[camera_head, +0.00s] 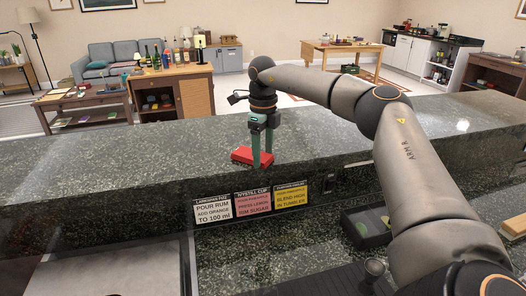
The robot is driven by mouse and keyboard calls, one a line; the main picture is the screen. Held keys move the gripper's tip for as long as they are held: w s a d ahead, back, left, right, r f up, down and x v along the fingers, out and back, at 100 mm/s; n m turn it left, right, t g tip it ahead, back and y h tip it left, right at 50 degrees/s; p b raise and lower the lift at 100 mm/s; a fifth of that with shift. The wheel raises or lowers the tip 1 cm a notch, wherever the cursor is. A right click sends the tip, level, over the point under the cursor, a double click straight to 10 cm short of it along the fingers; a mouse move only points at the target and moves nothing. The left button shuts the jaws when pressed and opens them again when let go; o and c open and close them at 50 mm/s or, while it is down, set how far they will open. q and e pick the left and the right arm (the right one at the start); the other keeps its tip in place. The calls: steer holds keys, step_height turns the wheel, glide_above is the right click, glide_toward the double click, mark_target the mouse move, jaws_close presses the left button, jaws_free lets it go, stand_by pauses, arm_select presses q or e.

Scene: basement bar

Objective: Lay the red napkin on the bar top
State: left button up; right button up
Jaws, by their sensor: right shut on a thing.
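The red napkin (246,157) is at the front edge of the dark speckled bar top (120,163). It looks like a small folded red block. My right gripper (262,160) points down over the napkin, with its green fingers at the napkin's right part and shut on it. The napkin appears at the height of the bar top; I cannot tell whether it rests fully on it. The fingers hide part of the napkin. My left gripper is out of view.
Three recipe cards, white (213,210), pink (253,204) and yellow (291,196), are on the bar's front face below the napkin. A dark tray (368,228) with green pieces is at the lower right. The bar top left of the napkin is clear.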

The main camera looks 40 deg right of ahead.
mark_target(263, 157)
steer(key=o, duration=1.3)
steer(key=shift+f, duration=0.1)
step_height(263, 157, up, 12)
steer(key=shift+r+p, duration=0.15)
steer(key=shift+p, duration=0.2)
